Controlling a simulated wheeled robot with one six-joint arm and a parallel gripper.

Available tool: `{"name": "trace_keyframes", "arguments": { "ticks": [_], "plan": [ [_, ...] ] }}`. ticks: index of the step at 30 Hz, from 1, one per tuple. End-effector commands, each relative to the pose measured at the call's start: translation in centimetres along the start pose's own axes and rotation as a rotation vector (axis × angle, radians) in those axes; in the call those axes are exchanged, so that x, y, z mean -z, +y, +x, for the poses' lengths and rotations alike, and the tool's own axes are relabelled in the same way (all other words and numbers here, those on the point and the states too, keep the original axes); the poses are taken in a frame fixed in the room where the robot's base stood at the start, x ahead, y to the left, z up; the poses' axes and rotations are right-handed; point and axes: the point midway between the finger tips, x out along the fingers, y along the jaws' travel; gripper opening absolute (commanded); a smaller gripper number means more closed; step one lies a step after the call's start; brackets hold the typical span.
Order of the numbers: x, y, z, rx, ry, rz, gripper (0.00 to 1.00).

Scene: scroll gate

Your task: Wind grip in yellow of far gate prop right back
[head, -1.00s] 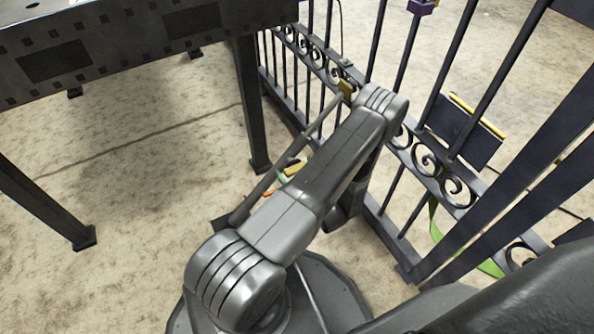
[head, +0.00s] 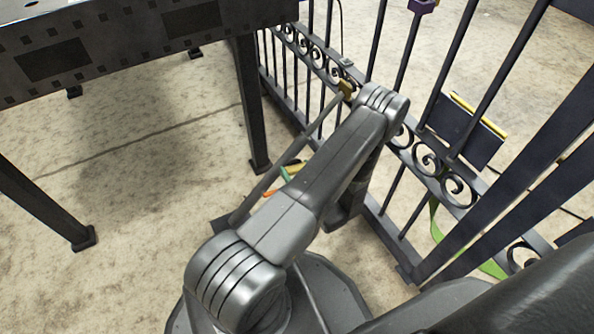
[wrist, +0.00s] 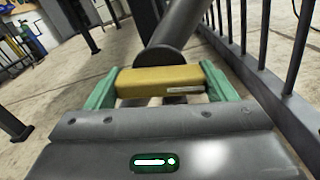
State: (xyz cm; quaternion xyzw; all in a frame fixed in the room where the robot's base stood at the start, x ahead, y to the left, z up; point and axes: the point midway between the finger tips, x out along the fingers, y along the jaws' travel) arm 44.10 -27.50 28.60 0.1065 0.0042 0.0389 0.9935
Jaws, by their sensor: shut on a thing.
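The yellow grip (wrist: 160,80) fills the space between the green fingers of my gripper (wrist: 161,84) in the wrist view. The fingers press on its two ends, so my gripper is shut on it. The grey gate prop (wrist: 174,38) rises beyond the grip. In the head view the prop (head: 262,189) slants from the floor up to a yellow block (head: 346,89) at the dark gate (head: 325,75). There, a bit of the yellow grip (head: 299,168) and a green finger (head: 286,175) show beside my arm, which hides the rest.
A dark table (head: 110,45) stands at the left, its leg (head: 252,110) near the prop. The barred gate with scrollwork runs along the right, close to my arm. The floor under the table is clear.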

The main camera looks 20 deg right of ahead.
Motion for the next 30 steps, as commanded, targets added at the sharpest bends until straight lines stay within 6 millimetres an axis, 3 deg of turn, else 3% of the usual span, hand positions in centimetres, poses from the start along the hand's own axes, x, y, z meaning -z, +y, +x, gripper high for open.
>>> {"name": "trace_keyframes", "arguments": {
  "ticks": [30],
  "plan": [
    [0.02,0.00,-0.02,0.000,0.001,0.959,0.55]
  ]
}}
